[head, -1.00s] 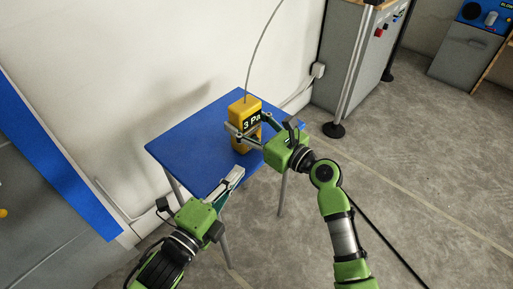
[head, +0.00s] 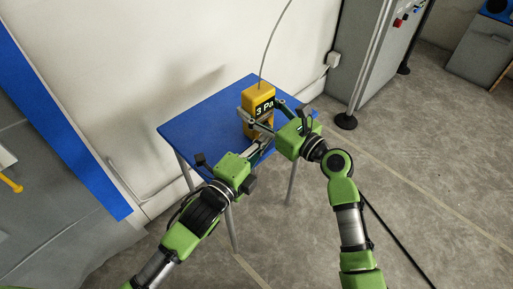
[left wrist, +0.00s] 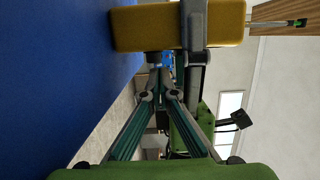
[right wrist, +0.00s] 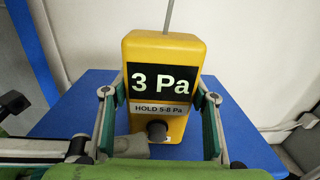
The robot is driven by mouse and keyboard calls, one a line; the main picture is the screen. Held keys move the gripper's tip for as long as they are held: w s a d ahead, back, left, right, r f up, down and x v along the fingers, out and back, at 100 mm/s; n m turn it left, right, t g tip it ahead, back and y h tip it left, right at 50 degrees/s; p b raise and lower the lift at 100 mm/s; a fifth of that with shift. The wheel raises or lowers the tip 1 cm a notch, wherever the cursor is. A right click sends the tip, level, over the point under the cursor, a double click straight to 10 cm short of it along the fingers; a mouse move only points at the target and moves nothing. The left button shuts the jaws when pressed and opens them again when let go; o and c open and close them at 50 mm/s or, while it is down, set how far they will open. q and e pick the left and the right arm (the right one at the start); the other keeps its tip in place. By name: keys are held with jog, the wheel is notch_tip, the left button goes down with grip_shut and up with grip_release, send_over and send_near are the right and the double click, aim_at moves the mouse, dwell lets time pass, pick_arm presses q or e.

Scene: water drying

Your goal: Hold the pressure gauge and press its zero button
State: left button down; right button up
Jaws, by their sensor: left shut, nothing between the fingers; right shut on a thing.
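The yellow pressure gauge (head: 257,97) stands upright on the blue table. In the right wrist view its display (right wrist: 161,84) reads 3 Pa, above a label "HOLD 5-8 Pa". A dark round button (right wrist: 156,130) sits low on its front. My right gripper (head: 262,109) is shut on the gauge, one finger at each side. My left gripper (head: 266,139) is shut and empty, its tips in front of the gauge's lower front. In the left wrist view its joined tips (left wrist: 156,76) are close to the button; I cannot tell whether they touch it.
The small blue table (head: 197,127) has bare room left of the gauge. A thin hose (head: 273,45) rises from the gauge's top. A white wall stands behind the table, and a grey cabinet (head: 375,50) stands at the right.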

pick_arm(q)
jog(key=shift+w+d, duration=0.3)
jog(key=shift+w, duration=0.25)
jog(key=shift+w+a, duration=0.85)
jog(key=shift+a, duration=0.05)
jog(key=shift+s+a+f, duration=0.1)
jog(key=shift+s+a, duration=0.2)
jog(key=shift+s, duration=0.15)
pick_arm(e)
jog(key=shift+f, duration=0.1)
pick_arm(q)
jog(key=v, duration=0.7)
jog(key=shift+s+d, duration=0.25)
jog(key=shift+s, duration=0.2)
jog(key=shift+s+a, duration=0.3)
jog(key=shift+s, duration=0.3)
pick_arm(e)
jog(key=shift+s+f, duration=0.1)
pick_arm(q)
jog(key=shift+s, duration=0.15)
